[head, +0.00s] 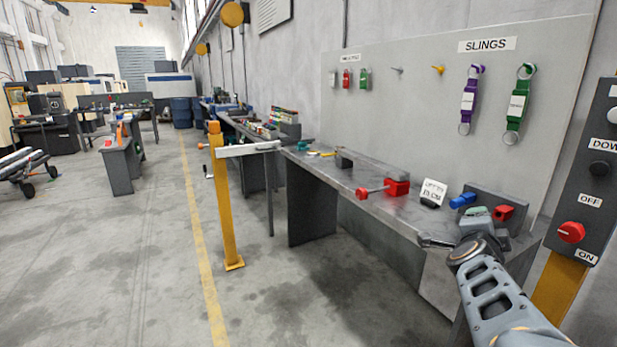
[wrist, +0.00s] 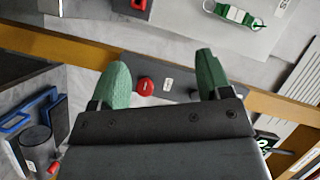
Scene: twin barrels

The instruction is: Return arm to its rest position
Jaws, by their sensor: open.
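My gripper (wrist: 163,75) shows in the wrist view with its two green fingers spread wide apart and nothing held between them. In the head view my arm (head: 495,293) reaches in from the lower right, and its end is in front of the near end of the workbench. The gripper (head: 477,213) is small and partly hidden there by the wrist. A grey control panel (head: 590,180) stands at the right with a red knob (head: 571,232) between the OFF and ON labels. In the wrist view a red knob (wrist: 145,87) shows between the fingers, beyond them.
A metal workbench (head: 330,178) runs along the wall, with a red vise (head: 397,188) and a small sign (head: 432,193). A yellow post (head: 226,210) with a grey bar stands left of it. Slings hang on a board (head: 420,110).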

